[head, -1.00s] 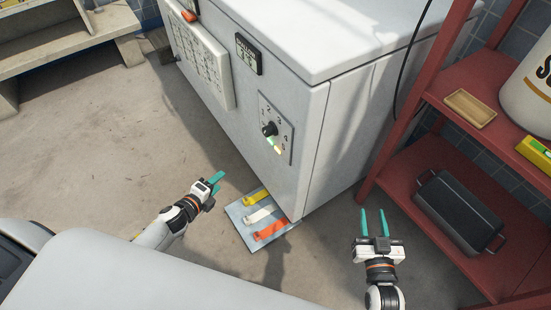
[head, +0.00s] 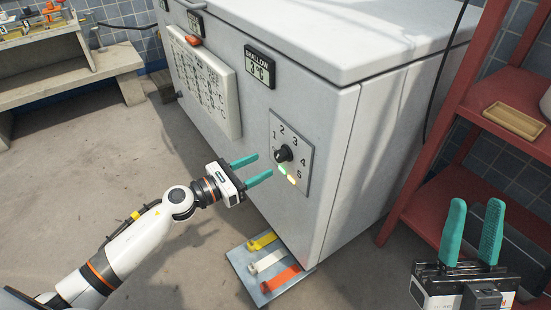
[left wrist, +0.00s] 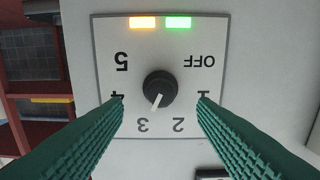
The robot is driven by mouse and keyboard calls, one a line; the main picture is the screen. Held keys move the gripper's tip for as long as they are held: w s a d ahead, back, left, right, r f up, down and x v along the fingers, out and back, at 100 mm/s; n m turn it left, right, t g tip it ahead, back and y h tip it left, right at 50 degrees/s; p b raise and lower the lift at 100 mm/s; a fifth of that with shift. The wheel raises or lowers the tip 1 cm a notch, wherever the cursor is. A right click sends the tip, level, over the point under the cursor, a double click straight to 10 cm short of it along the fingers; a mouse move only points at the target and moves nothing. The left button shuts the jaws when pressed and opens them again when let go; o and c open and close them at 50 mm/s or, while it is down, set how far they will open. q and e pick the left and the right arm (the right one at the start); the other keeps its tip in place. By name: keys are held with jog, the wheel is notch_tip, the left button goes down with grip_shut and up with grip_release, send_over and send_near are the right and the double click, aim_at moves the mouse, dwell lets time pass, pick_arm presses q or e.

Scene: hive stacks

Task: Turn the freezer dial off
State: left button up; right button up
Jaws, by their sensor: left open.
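The freezer dial is a round black knob (head: 283,153) on a grey plate (head: 305,167) on the front of the white chest freezer (head: 345,90). In the left wrist view the knob (left wrist: 160,84) appears upside down, and its white pointer is directed near 3. OFF is printed at the upper right of that plate. Orange (left wrist: 142,22) and green (left wrist: 178,22) lights glow at its top edge. My left gripper (head: 264,166) is open and empty, just short of the plate, its fingers on either side of the knob in the wrist view. My right gripper (head: 472,232) is open and empty at the lower right.
A red shelf (head: 425,212) stands right, holding a wooden tray (head: 513,121). The floor at left is clear.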

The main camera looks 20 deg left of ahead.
aim_at(277, 158)
pick_arm(q)
jog(key=x, duration=0.6)
jog(key=shift+w, duration=0.1)
jog(key=shift+c, duration=0.3)
jog(key=c, duration=0.9)
